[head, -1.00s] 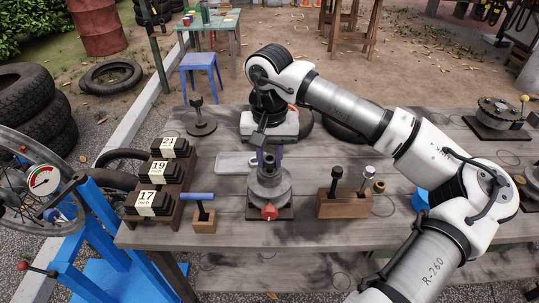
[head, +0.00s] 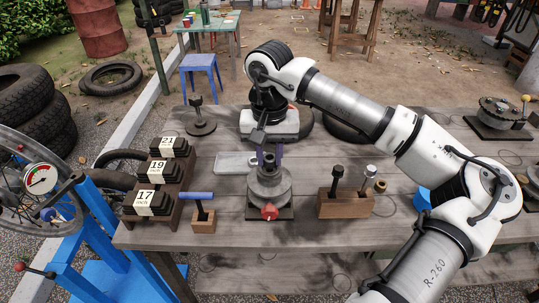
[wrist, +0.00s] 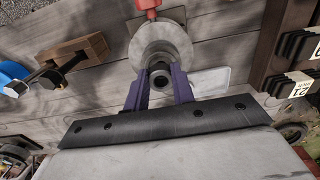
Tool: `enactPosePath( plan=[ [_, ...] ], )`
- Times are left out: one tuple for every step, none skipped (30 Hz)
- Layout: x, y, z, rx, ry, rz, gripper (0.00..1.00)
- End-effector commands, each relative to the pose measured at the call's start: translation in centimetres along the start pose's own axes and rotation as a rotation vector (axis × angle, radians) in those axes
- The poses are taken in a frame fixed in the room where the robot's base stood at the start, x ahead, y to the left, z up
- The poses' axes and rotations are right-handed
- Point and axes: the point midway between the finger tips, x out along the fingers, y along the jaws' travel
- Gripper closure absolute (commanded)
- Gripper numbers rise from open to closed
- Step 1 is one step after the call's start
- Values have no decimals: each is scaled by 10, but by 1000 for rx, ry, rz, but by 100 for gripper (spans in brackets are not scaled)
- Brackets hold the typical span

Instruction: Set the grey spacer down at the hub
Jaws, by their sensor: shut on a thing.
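The hub (head: 270,187) is a stack of round grey discs with a red knob on its front, on a dark base on the wooden bench. My gripper (head: 267,157) points down directly above it. In the wrist view, my gripper's purple fingers (wrist: 160,86) are shut on a small dark grey ring, which I take to be the grey spacer (wrist: 160,77). It lies in front of the hub's pale disc (wrist: 157,45) in that view. The fingers and wrist partly hide it in the head view. I cannot tell whether it touches the hub.
Left of the hub stand a blue-handled tool in a wooden block (head: 203,219) and a rack (head: 160,185) of numbered black pieces. A wooden block (head: 345,205) with upright tools stands close on the right. A pale tray (head: 236,163) lies behind the hub. The bench front is clear.

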Motion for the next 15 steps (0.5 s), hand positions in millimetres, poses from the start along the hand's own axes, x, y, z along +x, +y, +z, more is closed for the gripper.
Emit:
enactPosePath(
  plan=[
    [0,0,0,0,0,0,98],
    [0,0,0,0,0,0,98],
    [0,0,0,0,0,0,98],
    [0,0,0,0,0,0,98],
    [0,0,0,0,0,0,98],
    [0,0,0,0,0,0,98],
    [0,0,0,0,0,0,98],
    [0,0,0,0,0,0,98],
    [0,0,0,0,0,0,98],
    [1,0,0,0,0,0,98],
    [1,0,0,0,0,0,98],
    [2,0,0,0,0,0,98],
    [3,0,0,0,0,0,98],
    [4,0,0,0,0,0,98],
    [5,0,0,0,0,0,98]
  ],
)
